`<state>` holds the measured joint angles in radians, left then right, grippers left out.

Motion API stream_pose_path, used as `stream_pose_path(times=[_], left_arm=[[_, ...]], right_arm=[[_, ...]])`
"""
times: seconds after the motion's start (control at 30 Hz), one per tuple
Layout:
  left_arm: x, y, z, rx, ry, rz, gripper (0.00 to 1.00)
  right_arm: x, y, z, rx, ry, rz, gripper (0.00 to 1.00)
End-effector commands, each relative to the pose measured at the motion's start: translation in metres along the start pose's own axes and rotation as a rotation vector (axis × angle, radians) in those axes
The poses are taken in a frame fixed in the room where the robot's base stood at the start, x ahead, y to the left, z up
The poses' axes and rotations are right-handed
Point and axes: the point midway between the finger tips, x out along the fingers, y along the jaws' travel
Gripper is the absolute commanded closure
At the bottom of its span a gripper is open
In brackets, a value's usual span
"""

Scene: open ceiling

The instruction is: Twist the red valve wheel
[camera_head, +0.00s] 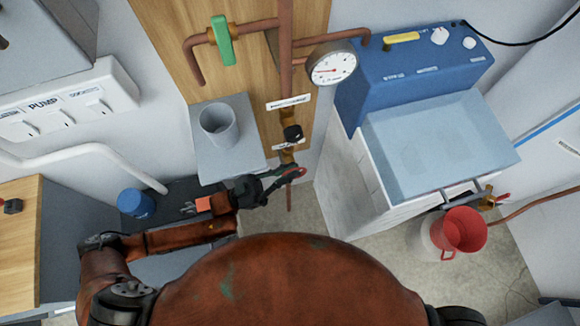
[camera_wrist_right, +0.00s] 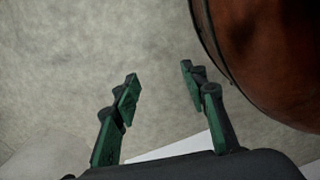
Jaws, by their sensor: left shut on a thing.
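The red valve wheel (camera_head: 297,172) sits low on the vertical copper pipe (camera_head: 286,60), just under a brass fitting (camera_head: 286,155). My left gripper (camera_head: 284,178) reaches it from the left and is shut on it. The fingers hide part of the wheel, so its angle is hard to tell. My right gripper (camera_wrist_right: 160,82) shows in the right wrist view, open and empty, with its green-padded fingers apart above a bare floor.
A black knob (camera_head: 293,133) and a pressure gauge (camera_head: 332,67) sit above the wheel. A grey cup (camera_head: 219,122) stands on a grey box to the left.

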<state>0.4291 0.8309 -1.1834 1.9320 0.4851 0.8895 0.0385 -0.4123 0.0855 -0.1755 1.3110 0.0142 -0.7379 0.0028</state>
Motion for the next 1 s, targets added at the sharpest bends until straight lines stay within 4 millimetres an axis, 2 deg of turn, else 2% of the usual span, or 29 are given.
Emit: stream_pose_path(times=[0.3,0.73,0.77,1.0], left_arm=[[-0.002,-0.001,0.001,0.001,0.049,-0.002,1.00],[-0.002,-0.001,0.000,0.001,0.054,-0.001,1.00],[-0.002,-0.001,0.000,0.001,0.054,-0.001,0.91],[-0.002,-0.001,0.000,0.001,0.054,0.000,0.74]], right_arm=[[-0.016,0.001,-0.017,0.010,0.000,0.000,0.60],[-0.018,0.001,-0.020,0.011,0.002,-0.001,0.60],[-0.018,0.001,-0.020,0.011,0.002,-0.001,0.60],[-0.018,0.001,-0.020,0.011,0.003,-0.001,0.60]])
